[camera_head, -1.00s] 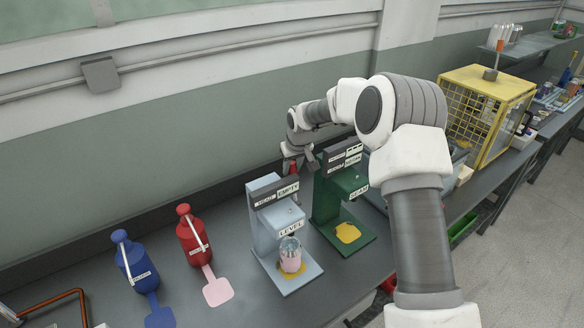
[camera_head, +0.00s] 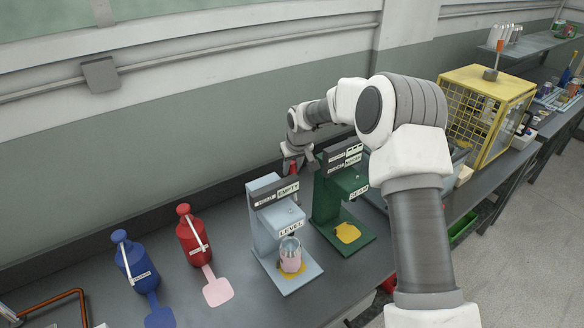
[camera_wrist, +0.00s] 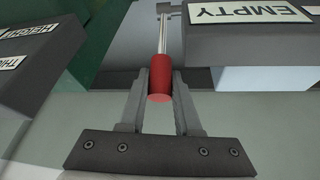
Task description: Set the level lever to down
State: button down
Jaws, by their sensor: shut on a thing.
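The level machine (camera_head: 265,225) is pale blue-grey, with a LEVEL label and an EMPTY sign on top. Its lever has a metal rod and a red grip (camera_wrist: 160,84), clear in the wrist view; in the head view the red grip (camera_head: 293,168) shows small beside the machine's head. My gripper (camera_wrist: 160,95) is shut on the red grip, one finger on each side. In the head view my gripper (camera_head: 297,158) is behind and above the machine, partly hidden by my arm.
A green machine (camera_head: 335,195) with a yellow patch on its base stands close to the right. Red (camera_head: 195,235) and blue (camera_head: 132,262) bottle-shaped units stand to the left. A yellow mesh cage (camera_head: 485,110) is further right.

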jog(key=shift+s+d+f+b, duration=0.2)
jog(key=shift+s+d+b, duration=0.15)
jog(key=shift+b, duration=0.9)
jog(key=shift+s+d+r+t+y+b, duration=0.15)
jog(key=shift+s+r+t+y+b, duration=0.15)
jog(key=shift+s+t+y+b, duration=0.25)
jog(key=shift+w, duration=0.15)
jog(key=c, duration=0.6)
grip_release()
jog(key=shift+r, duration=0.15)
jog(key=b+v, duration=0.1)
jog(key=v, duration=1.6)
